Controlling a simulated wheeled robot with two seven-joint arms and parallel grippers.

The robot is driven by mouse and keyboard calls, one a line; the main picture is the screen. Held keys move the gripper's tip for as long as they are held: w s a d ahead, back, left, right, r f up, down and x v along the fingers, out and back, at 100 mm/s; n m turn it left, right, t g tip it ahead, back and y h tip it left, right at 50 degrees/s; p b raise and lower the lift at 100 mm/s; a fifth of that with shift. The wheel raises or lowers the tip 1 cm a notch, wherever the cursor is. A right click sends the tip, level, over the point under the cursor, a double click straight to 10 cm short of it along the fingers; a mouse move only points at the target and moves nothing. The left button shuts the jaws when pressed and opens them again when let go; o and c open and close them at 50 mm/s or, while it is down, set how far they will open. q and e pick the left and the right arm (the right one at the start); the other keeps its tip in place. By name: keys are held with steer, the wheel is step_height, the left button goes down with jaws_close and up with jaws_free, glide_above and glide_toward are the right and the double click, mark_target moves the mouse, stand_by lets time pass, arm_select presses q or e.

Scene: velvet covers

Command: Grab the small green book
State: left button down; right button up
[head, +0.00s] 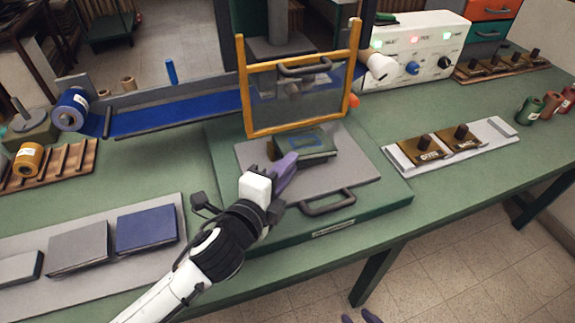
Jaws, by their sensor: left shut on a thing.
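The small green book (318,142) has a blue outlined mark on its cover. It is on the grey plate of the press, just in front of the raised yellow-framed guard. My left gripper (288,162) reaches in from the lower left, its purple fingers shut on the book's near left part. They hide that part, and I cannot tell whether the book is lifted off the plate. The purple fingertips of my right gripper (360,318) show at the bottom edge, apart with nothing visible between them.
The yellow-framed guard (247,95) stands up behind the book. A handle (328,203) is at the plate's front. Grey and blue books (146,228) lie on a tray at left. A white tray (487,132) with brass stamps and a control box (425,40) are at right.

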arm_select(q)
steer(key=shift+s+a+r+p, duration=0.1)
steer(key=shift+s+a+p, duration=0.05)
steer(key=shift+s+p, duration=0.15)
steer(key=p+v, duration=0.1)
steer(key=v, duration=0.1)
steer(key=p+v, duration=0.1)
steer(key=v, duration=0.2)
steer(key=shift+w+r, duration=0.1)
steer(key=shift+r, duration=0.3)
steer(key=r+v, duration=0.1)
steer(key=v, duration=0.8)
steer(key=shift+w, duration=0.2)
